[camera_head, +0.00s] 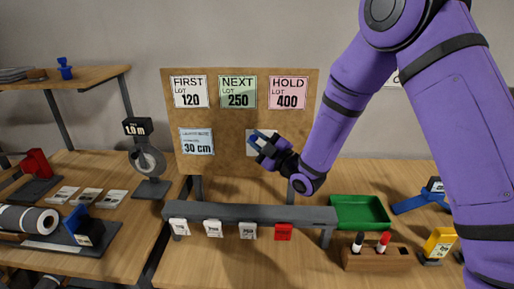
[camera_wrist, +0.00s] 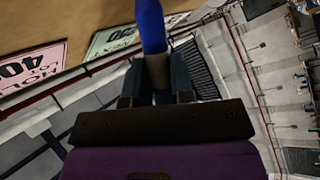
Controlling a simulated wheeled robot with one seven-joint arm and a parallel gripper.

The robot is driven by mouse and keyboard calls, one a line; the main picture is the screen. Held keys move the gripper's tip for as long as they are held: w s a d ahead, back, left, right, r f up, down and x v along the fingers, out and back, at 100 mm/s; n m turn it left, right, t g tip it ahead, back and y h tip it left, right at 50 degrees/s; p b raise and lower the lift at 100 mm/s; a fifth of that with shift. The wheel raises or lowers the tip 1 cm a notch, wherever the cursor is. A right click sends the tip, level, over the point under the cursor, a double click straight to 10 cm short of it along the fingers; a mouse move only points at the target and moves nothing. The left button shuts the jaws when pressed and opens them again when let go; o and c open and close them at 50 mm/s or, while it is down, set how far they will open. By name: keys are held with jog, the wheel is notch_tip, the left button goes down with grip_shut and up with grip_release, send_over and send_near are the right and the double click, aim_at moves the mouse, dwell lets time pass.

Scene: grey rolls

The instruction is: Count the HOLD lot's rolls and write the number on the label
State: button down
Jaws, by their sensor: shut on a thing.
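My gripper (camera_head: 264,146) is in front of the brown board (camera_head: 234,125), shut on a slim blue pen-like thing. In the wrist view the blue thing (camera_wrist: 152,28) stands between the two fingers of my gripper (camera_wrist: 157,78). The pink HOLD card (camera_head: 288,92), reading LOT 400, is on the board above and right of my gripper; it also shows in the wrist view (camera_wrist: 35,75). A pale card (camera_head: 250,150) is partly hidden behind my gripper, and its writing cannot be read. A grey roll (camera_head: 28,219) lies on the left bench.
A grey rack (camera_head: 250,213) with white, grey and red tags stands below the board. A green tray (camera_head: 360,212), a wooden block (camera_head: 377,260) with black and red markers, and a yellow device (camera_head: 439,243) are at the right. A LOT 250 card (camera_head: 238,92) is beside HOLD.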

jog(key=shift+d+f, duration=1.7)
jog(key=shift+f, duration=0.95)
jog(key=shift+s+a+r, duration=0.15)
jog(key=shift+a+r, duration=0.7)
jog(key=shift+r, duration=0.25)
jog(key=shift+s+a+r, duration=0.15)
jog(key=shift+a+r, duration=0.7)
jog(key=shift+r, duration=0.25)
jog(key=shift+w, duration=0.6)
jog(key=shift+d+r, duration=0.45)
jog(key=shift+d, duration=0.9)
dwell(0.4)
jog(key=shift+d+f, duration=0.25)
jog(key=shift+f, duration=0.1)
dwell(0.5)
